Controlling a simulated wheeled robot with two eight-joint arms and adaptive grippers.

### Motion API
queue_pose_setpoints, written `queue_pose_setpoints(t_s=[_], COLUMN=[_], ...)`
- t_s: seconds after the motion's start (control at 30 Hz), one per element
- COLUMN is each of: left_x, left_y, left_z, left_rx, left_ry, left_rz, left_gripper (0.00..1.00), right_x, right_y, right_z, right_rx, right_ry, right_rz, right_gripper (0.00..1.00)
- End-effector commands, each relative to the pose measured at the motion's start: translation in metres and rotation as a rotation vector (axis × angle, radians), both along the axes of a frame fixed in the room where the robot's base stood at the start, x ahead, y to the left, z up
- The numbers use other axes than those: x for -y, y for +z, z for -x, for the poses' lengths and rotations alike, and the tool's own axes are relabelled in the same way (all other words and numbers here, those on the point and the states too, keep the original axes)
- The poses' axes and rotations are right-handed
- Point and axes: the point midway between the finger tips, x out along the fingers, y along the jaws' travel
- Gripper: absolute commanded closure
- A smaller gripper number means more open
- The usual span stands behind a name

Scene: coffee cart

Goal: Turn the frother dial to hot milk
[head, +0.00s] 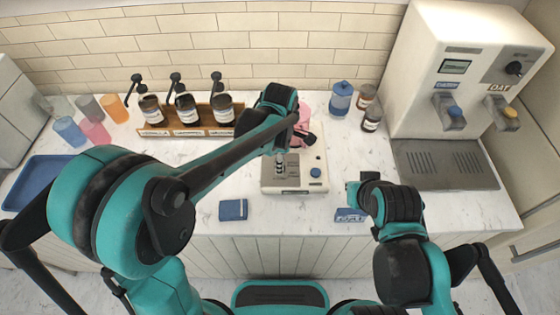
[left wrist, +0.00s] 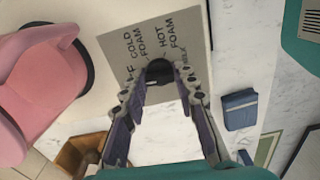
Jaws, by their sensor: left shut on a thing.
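The frother (head: 296,184) is a pale machine on the counter below my left arm, with a blue button on its front right. In the left wrist view its grey label plate (left wrist: 120,45) reads cold foam, hot foam and, partly covered, milk. My left gripper (left wrist: 160,84) is shut on the dial, one finger on each side. In the head view the left gripper (head: 281,165) points down at the frother. The dial's pointer direction is unclear. My right gripper's fingers are not discernible in the head view.
A pink pitcher (left wrist: 28,85) stands close beside the label plate. Syrup bottles stand in a wooden rack (head: 222,131) behind. A milk dispenser (head: 440,60) is at right.

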Motion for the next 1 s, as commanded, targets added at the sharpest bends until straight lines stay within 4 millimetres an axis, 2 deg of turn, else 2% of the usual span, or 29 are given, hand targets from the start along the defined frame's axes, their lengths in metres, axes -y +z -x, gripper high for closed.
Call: queue_pose_setpoints(t_s=[0.27, 1.0], left_x=[0.000, 0.000], left_y=[0.000, 0.000], left_z=[0.000, 0.000], left_rx=[0.000, 0.000], left_ry=[-0.183, -0.884], left_rz=[0.000, 0.000], left_gripper=[1.00, 1.00], right_x=[0.000, 0.000], right_y=[0.004, 0.012], right_z=[0.000, 0.000], right_rx=[0.000, 0.000], right_ry=[0.000, 0.000], right_rz=[0.000, 0.000], right_gripper=[1.00, 1.00])
